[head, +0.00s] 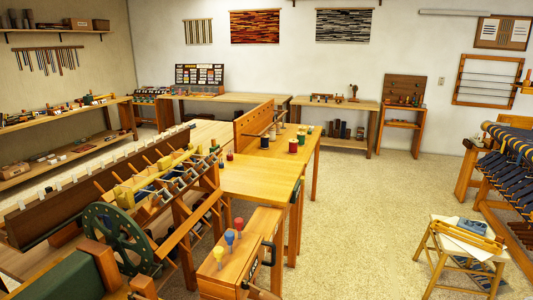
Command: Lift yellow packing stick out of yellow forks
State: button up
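Yellow blocks (123,195) show on the wooden beam frame at the left, above a green spoked wheel (117,238). Pale yellow-wood bars and pegs cross the same frame (165,185). I cannot tell which of these, if any, are the yellow forks or the yellow packing stick; they are small and overlap. A yellow-topped peg (218,254) stands upright on a wooden box at the front centre, beside a blue one (229,238) and a red one (239,225). My gripper is not clearly seen in this view.
A wooden table (255,180) with coloured spools (293,145) stands behind the box. A stool (460,250) holding papers and a loom with blue warp (505,165) stand at the right. The carpet (370,200) between the table and stool is clear.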

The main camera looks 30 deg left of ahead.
aim_at(165, 163)
jog(key=z, duration=0.05)
jog(key=i, duration=2.65)
jog(key=u, duration=3.45)
jog(key=i, duration=1.05)
jog(key=z, duration=0.05)
